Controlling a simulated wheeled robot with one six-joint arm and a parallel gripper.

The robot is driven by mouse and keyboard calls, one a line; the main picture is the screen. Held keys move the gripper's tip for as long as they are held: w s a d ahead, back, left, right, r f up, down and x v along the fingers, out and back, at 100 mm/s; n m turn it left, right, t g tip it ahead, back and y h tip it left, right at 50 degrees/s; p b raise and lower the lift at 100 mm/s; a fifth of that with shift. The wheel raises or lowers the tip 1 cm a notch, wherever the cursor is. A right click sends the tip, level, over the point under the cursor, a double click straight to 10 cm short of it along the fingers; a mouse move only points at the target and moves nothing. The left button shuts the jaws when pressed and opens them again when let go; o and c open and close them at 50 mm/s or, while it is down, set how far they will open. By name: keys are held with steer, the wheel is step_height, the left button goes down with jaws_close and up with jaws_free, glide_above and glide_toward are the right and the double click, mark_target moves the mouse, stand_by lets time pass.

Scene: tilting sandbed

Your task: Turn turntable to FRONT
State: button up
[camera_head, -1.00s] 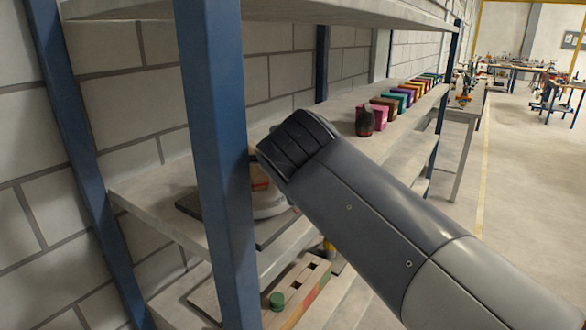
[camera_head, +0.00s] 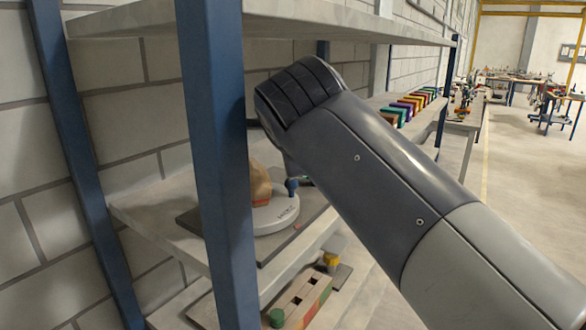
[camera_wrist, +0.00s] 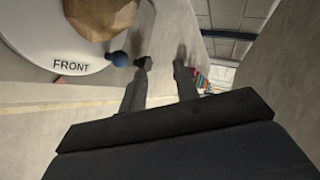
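The turntable (camera_head: 273,222) is a white disc on a dark grey board on the middle shelf. A brown lumpy, faceted object (camera_head: 261,185) sits on it, partly behind the blue post. A blue round knob (camera_head: 292,185) stands at the disc's rim. In the wrist view the turntable (camera_wrist: 30,50) is at upper left, with the word FRONT on its near rim and the blue knob (camera_wrist: 118,58) to the right of that word. My gripper (camera_wrist: 162,64) is open and empty, its left finger close beside the knob; I cannot tell whether they touch. My arm hides the gripper in the head view.
A blue shelf post (camera_head: 215,150) stands in front of the turntable's left side. An upper shelf (camera_head: 270,22) is overhead. Several coloured bins (camera_head: 405,110) line the shelf farther back. A wooden block with holes (camera_head: 302,300) is on the lower shelf. A small red mark (camera_head: 297,227) lies beside the disc.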

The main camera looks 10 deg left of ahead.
mark_target(293, 182)
step_height(293, 182, up, 3)
steer(key=shift+r, duration=0.1)
stand_by(0.4)
step_height(293, 182, down, 10)
steer(key=shift+f, duration=0.1)
stand_by(0.5)
steer(key=shift+r, duration=0.2)
